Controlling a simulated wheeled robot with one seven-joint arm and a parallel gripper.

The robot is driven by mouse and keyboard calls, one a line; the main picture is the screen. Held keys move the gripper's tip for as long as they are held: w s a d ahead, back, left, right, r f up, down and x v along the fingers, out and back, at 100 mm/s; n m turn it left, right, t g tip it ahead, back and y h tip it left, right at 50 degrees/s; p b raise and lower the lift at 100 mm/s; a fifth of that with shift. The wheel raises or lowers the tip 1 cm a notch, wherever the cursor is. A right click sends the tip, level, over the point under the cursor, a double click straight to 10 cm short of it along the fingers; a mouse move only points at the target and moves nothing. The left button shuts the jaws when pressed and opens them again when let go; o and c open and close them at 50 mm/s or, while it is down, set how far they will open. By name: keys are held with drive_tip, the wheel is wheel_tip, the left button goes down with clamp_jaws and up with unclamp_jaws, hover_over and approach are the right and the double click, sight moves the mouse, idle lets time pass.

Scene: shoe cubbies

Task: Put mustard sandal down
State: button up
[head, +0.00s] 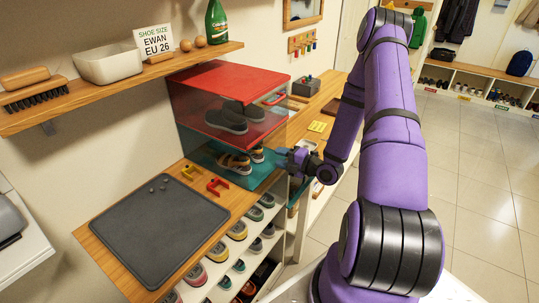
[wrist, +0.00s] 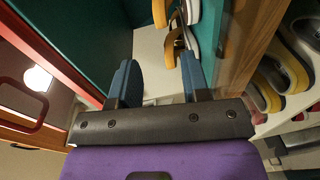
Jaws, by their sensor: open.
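A pair of mustard sandals stands on the teal floor of the lower compartment of the cubby; the nearer sandal (head: 234,163) and the other sandal (head: 257,154) are side by side. Mustard straps and a pale sole (wrist: 186,30) show at the top of the wrist view, beyond my fingertips. My gripper (head: 286,158) is at the compartment's right-hand opening, its blue fingers pointing in at the sandals. In the wrist view my gripper (wrist: 159,78) has its two fingers well apart, with nothing held between them.
The red-topped upper compartment (head: 238,85) holds dark grey shoes (head: 240,117). A grey mat (head: 158,228) and two U-shaped pieces, orange (head: 192,171) and red (head: 218,187), lie on the wooden bench. Shoes fill the racks (head: 237,230) below. A wooden shelf (head: 120,88) hangs above left.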

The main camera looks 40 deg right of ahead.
drive_tip(key=shift+v, duration=1.9)
